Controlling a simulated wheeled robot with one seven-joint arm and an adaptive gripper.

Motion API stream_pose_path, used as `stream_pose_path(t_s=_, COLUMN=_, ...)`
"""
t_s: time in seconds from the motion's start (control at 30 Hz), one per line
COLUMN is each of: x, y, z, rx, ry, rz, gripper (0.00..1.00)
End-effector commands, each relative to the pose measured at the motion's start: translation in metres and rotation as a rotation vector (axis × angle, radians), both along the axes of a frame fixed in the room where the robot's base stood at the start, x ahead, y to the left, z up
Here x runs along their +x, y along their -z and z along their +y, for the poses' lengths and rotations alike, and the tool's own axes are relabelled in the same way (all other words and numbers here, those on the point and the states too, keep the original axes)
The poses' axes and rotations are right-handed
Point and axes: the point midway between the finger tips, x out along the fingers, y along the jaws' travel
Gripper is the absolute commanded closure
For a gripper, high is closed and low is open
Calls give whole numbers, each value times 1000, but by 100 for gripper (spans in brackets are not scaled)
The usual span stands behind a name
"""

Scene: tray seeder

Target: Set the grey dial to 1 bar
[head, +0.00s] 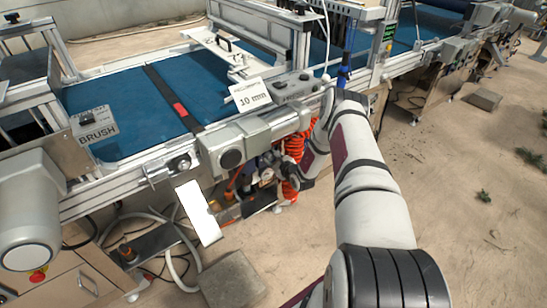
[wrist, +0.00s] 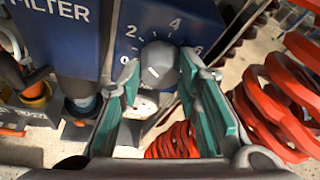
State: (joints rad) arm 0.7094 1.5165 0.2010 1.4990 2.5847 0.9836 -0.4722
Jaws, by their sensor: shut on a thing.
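The grey dial (wrist: 160,62) is a round knob on a blue panel (wrist: 190,20) in the wrist view. A white mark shows on its lower left face. The printed numbers 2, 4 and 6 run around it; which value the mark stands at, I cannot tell. My gripper (wrist: 159,74) has its teal-padded fingers on either side of the dial, shut on it. In the head view my gripper (head: 268,172) is small and low beside the machine, and the dial cannot be made out there.
Red coiled hose (wrist: 285,95) is close on the right in the wrist view; it also hangs beside my arm in the head view (head: 294,150). A "FILTER" label (wrist: 55,10) is on the left. The conveyor (head: 110,100) stands above. Open sandy floor lies to the right.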

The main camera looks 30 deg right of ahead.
Motion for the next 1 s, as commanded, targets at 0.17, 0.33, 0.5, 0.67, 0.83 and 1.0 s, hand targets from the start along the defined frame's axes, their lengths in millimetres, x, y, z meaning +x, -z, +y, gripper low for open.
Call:
stream_pose_path(t_s=0.17, x=2, y=-1, z=2, rx=-170, ry=-1, rz=-11, gripper=97)
stream_pose_path(t_s=0.33, x=2, y=1, z=3, rx=-327, ry=-1, rz=-16, gripper=97)
stream_pose_path(t_s=0.5, x=2, y=2, z=3, rx=-465, ry=1, rz=-20, gripper=97)
stream_pose_path(t_s=0.67, x=1, y=2, z=4, rx=-571, ry=1, rz=-24, gripper=97)
stream_pose_path(t_s=0.83, x=1, y=3, z=4, rx=-649, ry=0, rz=-26, gripper=97)
stream_pose_path(t_s=1.0, x=1, y=2, z=5, rx=-693, ry=0, rz=-29, gripper=97)
